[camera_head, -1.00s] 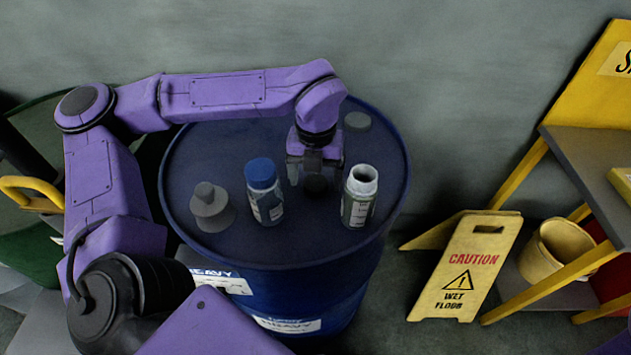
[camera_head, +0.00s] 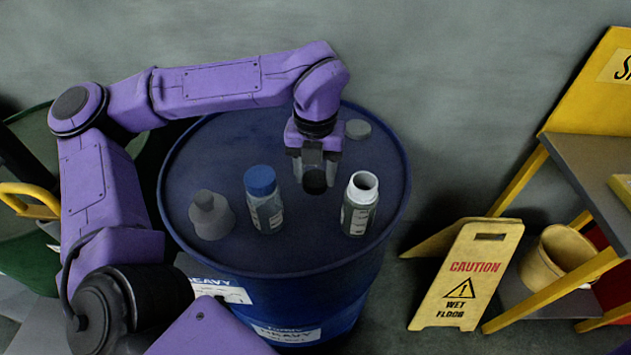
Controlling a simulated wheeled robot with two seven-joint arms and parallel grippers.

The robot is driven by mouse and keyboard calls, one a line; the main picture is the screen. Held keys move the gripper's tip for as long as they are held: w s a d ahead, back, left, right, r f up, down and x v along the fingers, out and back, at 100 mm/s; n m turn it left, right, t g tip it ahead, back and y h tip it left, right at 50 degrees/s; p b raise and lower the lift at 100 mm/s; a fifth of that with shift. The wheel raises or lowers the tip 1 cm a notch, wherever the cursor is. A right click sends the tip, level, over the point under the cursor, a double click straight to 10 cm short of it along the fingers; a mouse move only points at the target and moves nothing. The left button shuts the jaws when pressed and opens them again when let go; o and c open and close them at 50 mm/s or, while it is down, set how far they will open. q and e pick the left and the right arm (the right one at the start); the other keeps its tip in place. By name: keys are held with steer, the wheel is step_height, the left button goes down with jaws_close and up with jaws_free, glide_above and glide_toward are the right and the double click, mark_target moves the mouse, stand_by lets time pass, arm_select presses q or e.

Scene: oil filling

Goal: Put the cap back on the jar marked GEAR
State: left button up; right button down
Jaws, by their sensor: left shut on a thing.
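An open jar (camera_head: 359,208) with a white neck and a label too small to read stands upright on the blue drum's top (camera_head: 230,160). Its mouth is uncovered. My left gripper (camera_head: 315,178) points down just left of this jar and is shut on a dark round cap (camera_head: 315,183). The cap appears slightly above the drum top, apart from the jar. A second jar (camera_head: 265,205) with a blue cap stands upright left of the gripper; its label is also unreadable. My right gripper is not in view.
A grey funnel-shaped thing (camera_head: 211,217) stands at the drum's left. A flat grey disc (camera_head: 358,129) lies at the back right of the drum top. Right of the drum are a yellow caution sign (camera_head: 466,275), a bucket (camera_head: 565,252) and a yellow-framed bench (camera_head: 590,160).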

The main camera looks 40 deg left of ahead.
arm_select(q)
steer(key=s+d+r+b, duration=0.2)
steer(key=s+d+r, duration=0.4)
steer(key=s+r, duration=0.3)
steer(key=s, duration=0.3)
steer(key=shift+s+r, duration=0.2)
steer(key=shift+d, duration=0.1)
